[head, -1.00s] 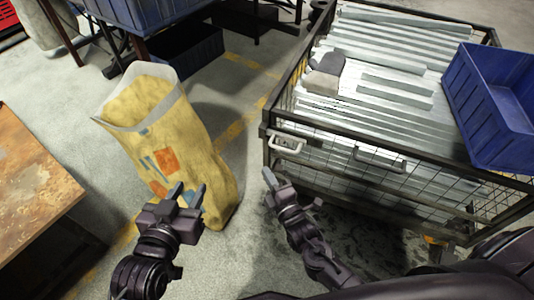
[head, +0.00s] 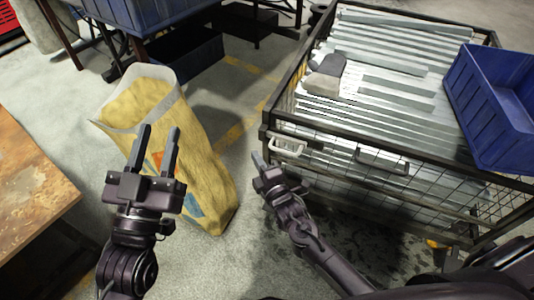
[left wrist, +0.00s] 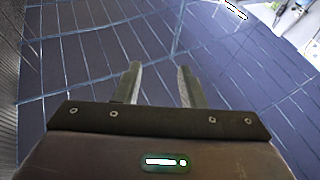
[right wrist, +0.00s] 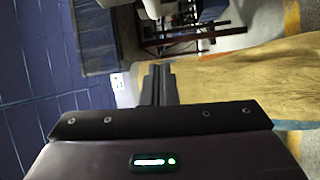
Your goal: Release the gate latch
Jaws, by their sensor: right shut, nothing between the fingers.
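A wire-mesh cage cart (head: 268,128) with a dark frame stands at the right in the head view. A pale looped handle (head: 287,147) sits at its near left corner, and a grey handle-like piece (head: 382,160) is further right on the same mesh side. I cannot tell which one is the latch. My right gripper (head: 257,158) is shut and empty, just left of and below the pale handle, seemingly apart from it. Its closed fingers show in the right wrist view (right wrist: 158,70). My left gripper (head: 160,130) is open and empty in front of the yellow sack; its spread fingers show in the left wrist view (left wrist: 158,70).
The open yellow sack (head: 205,165) stands on the floor left of the cart. A rusty-topped table (head: 35,190) is at the left edge. Metal strips (head: 395,62) and a blue bin (head: 490,120) lie on the cart. Clear floor lies between sack and cart.

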